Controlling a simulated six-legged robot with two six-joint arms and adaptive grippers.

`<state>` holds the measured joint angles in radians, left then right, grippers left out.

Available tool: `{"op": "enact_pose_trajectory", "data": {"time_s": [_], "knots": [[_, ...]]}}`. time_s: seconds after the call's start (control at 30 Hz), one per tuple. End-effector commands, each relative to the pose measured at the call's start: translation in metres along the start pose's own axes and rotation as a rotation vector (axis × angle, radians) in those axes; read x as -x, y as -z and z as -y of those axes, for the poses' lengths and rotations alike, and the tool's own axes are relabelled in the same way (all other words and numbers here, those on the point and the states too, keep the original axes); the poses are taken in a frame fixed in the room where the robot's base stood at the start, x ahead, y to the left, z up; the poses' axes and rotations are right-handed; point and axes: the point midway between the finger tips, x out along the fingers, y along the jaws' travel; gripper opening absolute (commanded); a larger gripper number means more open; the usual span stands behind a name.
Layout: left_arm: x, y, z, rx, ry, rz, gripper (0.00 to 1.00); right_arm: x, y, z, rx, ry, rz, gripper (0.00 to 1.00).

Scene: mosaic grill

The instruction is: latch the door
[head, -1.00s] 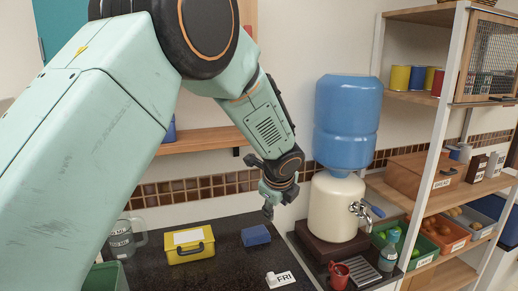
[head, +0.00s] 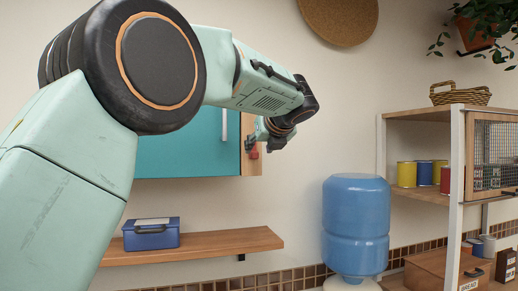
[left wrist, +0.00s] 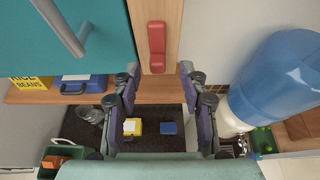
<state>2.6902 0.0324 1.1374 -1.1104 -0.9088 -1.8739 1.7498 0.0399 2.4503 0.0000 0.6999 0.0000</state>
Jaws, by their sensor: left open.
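The teal cabinet door (head: 185,145) hangs on the wall above a shelf, with a pale bar handle (head: 224,124) near its right edge. The door (left wrist: 100,45) and handle (left wrist: 62,28) also show in the left wrist view. It looks level with the wooden frame strip (left wrist: 168,90) beside it, but I cannot tell if it is fully shut. A red latch (left wrist: 157,47) stands upright on that strip; only a bit of it (head: 254,155) shows in the head view. My left gripper (left wrist: 158,78) is open, its fingers spread either side of the strip, just below the latch. I see no contact.
A wooden shelf (head: 215,245) below the cabinet carries a blue box (head: 151,234). A blue water jug (head: 356,225) stands to the right, beside a shelf unit (head: 455,190) with tins and a mesh-fronted box.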

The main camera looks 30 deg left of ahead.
Motion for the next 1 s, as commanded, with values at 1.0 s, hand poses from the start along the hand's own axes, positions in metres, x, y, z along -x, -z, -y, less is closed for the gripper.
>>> {"op": "enact_pose_trajectory", "data": {"time_s": [1.0], "knots": [[-0.030, 0.000, 0.003, 0.000, 0.003, -0.001, 0.06, 0.007, 0.000, 0.000, 0.000, 0.000, 0.000, 0.43]]}}
